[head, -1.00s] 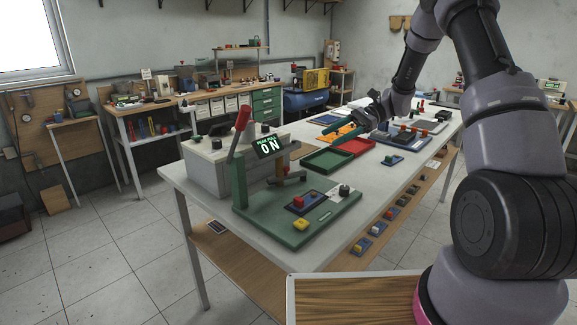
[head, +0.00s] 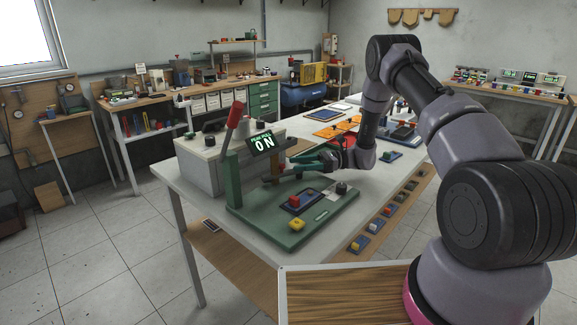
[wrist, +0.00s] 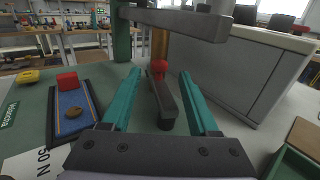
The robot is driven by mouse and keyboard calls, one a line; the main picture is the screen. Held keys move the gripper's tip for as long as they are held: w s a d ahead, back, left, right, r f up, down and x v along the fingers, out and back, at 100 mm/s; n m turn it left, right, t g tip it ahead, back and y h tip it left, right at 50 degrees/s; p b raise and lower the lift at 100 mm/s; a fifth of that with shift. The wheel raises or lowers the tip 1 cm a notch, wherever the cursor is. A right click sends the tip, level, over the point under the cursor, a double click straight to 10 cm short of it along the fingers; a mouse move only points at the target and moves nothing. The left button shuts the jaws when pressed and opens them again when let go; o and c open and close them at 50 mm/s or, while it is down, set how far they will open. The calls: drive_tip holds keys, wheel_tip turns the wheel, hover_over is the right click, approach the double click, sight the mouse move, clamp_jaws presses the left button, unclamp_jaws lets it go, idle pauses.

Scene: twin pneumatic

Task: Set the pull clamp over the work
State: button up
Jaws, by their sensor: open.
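In the wrist view, a dark bar with a red ball (wrist: 158,67) at its far end, seemingly the pull clamp (wrist: 160,100), lies between my open gripper's teal fingers (wrist: 160,75), with a gap on each side. In the head view my gripper (head: 307,162) reaches low over the back of the green fixture base (head: 320,222). The clamp is largely hidden there.
A grey crossbar (wrist: 180,22) spans above the fingers. A red-handled lever (head: 235,117) and a display reading 0 N (head: 264,143) stand at the fixture's left. A grey cabinet (wrist: 235,70) is close on the right in the wrist view. A yellow block (head: 296,224) sits on the base.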

sight(289, 171)
drive_tip(key=shift+s+a, duration=0.2)
drive_tip(key=shift+a, duration=0.75)
drive_tip(key=shift+s+a, duration=0.15)
drive_tip(key=shift+a, duration=0.8)
clamp_jaws()
